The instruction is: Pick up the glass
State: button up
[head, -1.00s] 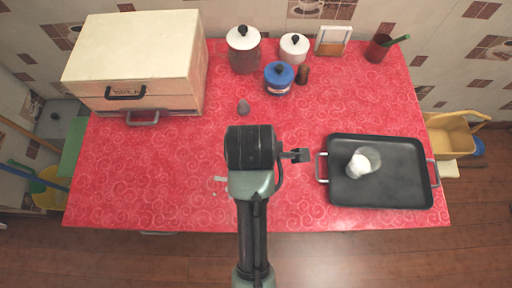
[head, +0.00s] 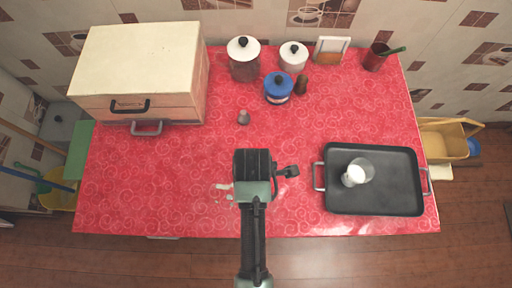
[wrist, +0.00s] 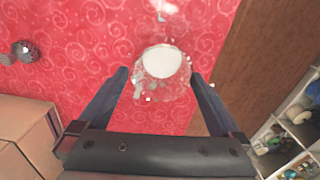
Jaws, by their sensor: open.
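In the wrist view, a clear glass (wrist: 150,85) with a white round patch in it is between the two dark fingers of my gripper (wrist: 163,78), over the red cloth. The fingers are apart, one on each side; I cannot tell whether they touch it. In the head view, my gripper (head: 252,168) is above the front middle of the counter and hides most of what is under it. Only pale glassy bits (head: 222,188) show at its left. Another clear glass (head: 364,168) with white in it is on the black tray (head: 400,200) at the right.
A large cream box (head: 140,60) with handles stands at the back left. A small grey object (head: 243,117) lies behind my gripper. The left front cloth is clear.

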jog(key=f, duration=0.4)
jog(key=shift+s+d+f, duration=0.1)
jog(key=shift+d+f, duration=0.2)
jog(key=c, duration=1.4)
jog(key=shift+c, duration=0.4)
jog(key=shift+r, duration=0.2)
